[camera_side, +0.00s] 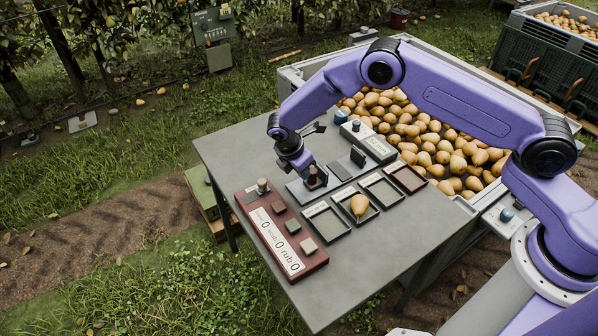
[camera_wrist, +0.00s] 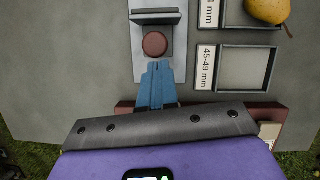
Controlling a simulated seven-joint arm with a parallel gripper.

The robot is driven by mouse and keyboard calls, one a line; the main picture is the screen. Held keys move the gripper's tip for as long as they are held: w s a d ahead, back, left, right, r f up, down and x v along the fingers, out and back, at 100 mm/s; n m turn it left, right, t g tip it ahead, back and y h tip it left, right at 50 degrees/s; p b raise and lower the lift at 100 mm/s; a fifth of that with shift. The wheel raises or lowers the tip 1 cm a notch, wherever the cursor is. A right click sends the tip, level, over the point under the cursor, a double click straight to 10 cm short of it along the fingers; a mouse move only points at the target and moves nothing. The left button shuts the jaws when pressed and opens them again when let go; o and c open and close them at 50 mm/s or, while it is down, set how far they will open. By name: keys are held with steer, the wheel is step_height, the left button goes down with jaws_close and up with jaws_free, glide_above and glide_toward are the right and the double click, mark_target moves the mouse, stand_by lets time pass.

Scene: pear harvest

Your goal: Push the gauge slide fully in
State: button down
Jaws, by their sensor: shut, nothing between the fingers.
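The gauge (camera_side: 301,193) is a grey metal plate lying on the table, with a dark upright jaw (camera_side: 358,156) toward its far end. Its slide carries a round red-brown knob (camera_side: 312,174), at the near end. In the wrist view the knob (camera_wrist: 155,44) sits between the upright jaw (camera_wrist: 155,17) and my fingers. My gripper (camera_wrist: 157,65) is shut and empty, its blue fingertips right behind the knob; I cannot tell whether they touch it. In the side view my gripper (camera_side: 300,163) is low over the gauge's near end and partly hides the slide.
Several shallow trays with size labels stand beside the gauge; one tray (camera_side: 343,201) holds a pear (camera_side: 359,204). A red tally board (camera_side: 297,262) lies at the table's near left. A grey box with a knob (camera_side: 369,142) stands behind. A large bin of pears (camera_side: 420,133) adjoins the table.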

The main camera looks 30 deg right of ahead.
mark_target(321, 172)
steer(key=d, duration=0.5)
steer(key=shift+a, duration=0.1)
stand_by(0.4)
steer(key=a, duration=0.4)
steer(key=shift+s+a+r, duration=0.1)
steer(key=shift+s+a, duration=0.05)
steer(key=shift+s, duration=0.2)
steer(key=s+a+r+m+y, duration=0.1)
steer(key=s+r, duration=0.3)
steer(key=r, duration=0.5)
steer(key=s+a+r+m, duration=0.1)
steer(key=s+a+r, duration=0.1)
steer(key=s+r, duration=0.45)
steer(key=s+d+r+m+y, duration=0.1)
steer(key=s+d+r, duration=0.2)
steer(key=s, duration=0.5)
steer(key=s+d+r+m+y, duration=0.1)
steer(key=s+d+r+m, duration=0.1)
steer(key=s+d, duration=0.4)
steer(key=s+d+r+m+y, duration=0.1)
steer(key=s+d+r, duration=0.3)
steer(key=s, duration=0.8)
steer(key=shift+d+r+m+y, duration=0.3)
steer(key=shift+d+m, duration=0.2)
steer(key=shift+m, duration=0.1)
